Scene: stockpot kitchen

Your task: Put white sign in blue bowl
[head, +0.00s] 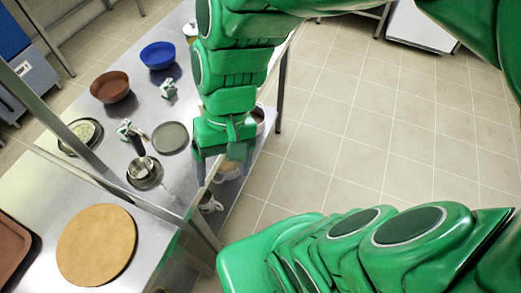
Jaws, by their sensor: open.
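The blue bowl (158,56) stands upright near the far end of the steel table and looks empty. A small white-and-green object (168,90) stands just in front of it. A second small white-and-green object (127,129) stands nearer, left of a dark plate. Both are too small for me to tell which is the white sign. My gripper (222,172) points down by the table's right edge, in front of and to the right of the bowl and both objects. Its fingers are apart, with nothing seen between them.
A brown bowl (110,87) is left of the blue one. A round wooden board (96,244) lies in front. Mugs (208,204) sit on the lower shelf. The floor at right is clear.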

